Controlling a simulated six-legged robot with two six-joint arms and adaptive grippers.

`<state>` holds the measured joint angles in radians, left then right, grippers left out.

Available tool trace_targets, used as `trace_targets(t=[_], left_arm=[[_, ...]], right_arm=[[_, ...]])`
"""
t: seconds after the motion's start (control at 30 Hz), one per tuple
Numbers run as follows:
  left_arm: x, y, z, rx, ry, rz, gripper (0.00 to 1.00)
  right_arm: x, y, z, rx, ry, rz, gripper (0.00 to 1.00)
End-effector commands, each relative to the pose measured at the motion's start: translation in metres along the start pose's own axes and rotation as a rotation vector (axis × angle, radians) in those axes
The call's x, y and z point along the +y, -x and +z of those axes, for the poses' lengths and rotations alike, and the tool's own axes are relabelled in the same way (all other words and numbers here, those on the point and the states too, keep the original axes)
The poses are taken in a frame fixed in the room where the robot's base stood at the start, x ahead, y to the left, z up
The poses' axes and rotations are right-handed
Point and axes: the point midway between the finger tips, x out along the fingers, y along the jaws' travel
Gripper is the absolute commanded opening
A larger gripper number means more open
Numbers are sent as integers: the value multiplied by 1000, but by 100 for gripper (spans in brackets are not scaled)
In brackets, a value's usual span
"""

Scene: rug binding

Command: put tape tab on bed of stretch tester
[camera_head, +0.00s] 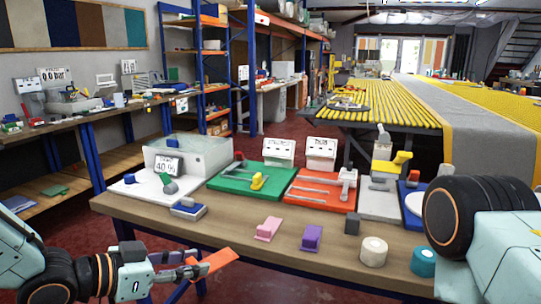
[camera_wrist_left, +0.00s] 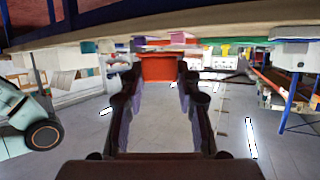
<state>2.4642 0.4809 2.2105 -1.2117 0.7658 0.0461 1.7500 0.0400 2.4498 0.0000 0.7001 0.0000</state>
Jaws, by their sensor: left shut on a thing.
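My left gripper (camera_head: 192,271) is low at the front left in the head view, in front of the table's near edge. It is shut on a flat orange-red piece, which I take as the tape tab (camera_head: 222,259). In the left wrist view the tab (camera_wrist_left: 158,68) sits between the fingertips (camera_wrist_left: 155,88). The likely stretch tester is an orange-red base with grey rails and a grey clamp (camera_head: 320,190) on the table, but I cannot be sure. Its bed is clear of the tab, well to the right of and beyond my gripper. My right gripper is out of view.
The wooden table (camera_head: 240,228) also holds a green-based device (camera_head: 240,183), a clear box (camera_head: 190,155), a pink block (camera_head: 268,229), a purple block (camera_head: 312,237), a white roll (camera_head: 373,252) and a teal roll (camera_head: 423,262). The table's front middle has bare patches.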

Motion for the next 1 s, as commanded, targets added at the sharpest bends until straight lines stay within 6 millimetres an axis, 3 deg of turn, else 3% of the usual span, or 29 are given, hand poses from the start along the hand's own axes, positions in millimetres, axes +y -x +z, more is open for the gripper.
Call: trace_targets(t=[0.3,0.5,0.77,1.0], left_arm=[[34,30,56,5,-66,175,8],[41,42,75,4,-57,150,8],[40,45,87,-3,-45,109,8],[47,37,124,-9,-41,114,8]], right_arm=[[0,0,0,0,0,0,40],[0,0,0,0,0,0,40],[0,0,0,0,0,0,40],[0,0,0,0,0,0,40]])
